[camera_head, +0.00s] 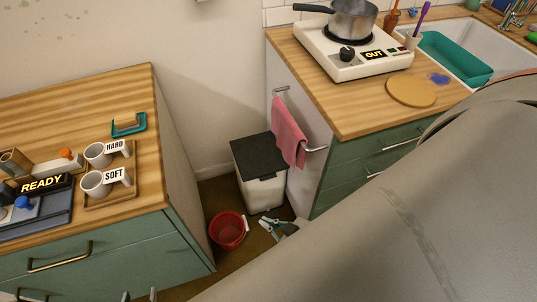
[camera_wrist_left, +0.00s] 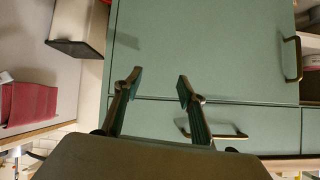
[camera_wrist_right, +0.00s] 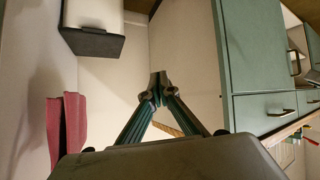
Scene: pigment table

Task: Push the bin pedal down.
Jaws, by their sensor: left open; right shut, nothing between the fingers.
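The bin (camera_head: 264,190) is a white box with a dark lid (camera_head: 258,153), standing on the floor between the two counters. Its lid looks closed. It shows at the upper left of the right wrist view (camera_wrist_right: 100,14) and of the left wrist view (camera_wrist_left: 78,18). I cannot clearly make out the pedal; the bin's foot is near my right gripper. My right gripper (camera_head: 265,224) is shut and empty, low in front of the bin, with a visible gap in its wrist view. My left gripper (camera_head: 139,295) is open and empty at the bottom edge, by the left green cabinet.
A red bucket (camera_head: 228,231) stands on the floor just left of my right gripper. A pink towel (camera_head: 288,132) hangs on a rail beside the bin. The left counter (camera_head: 150,190) and the right green cabinet (camera_head: 345,172) leave a narrow floor gap.

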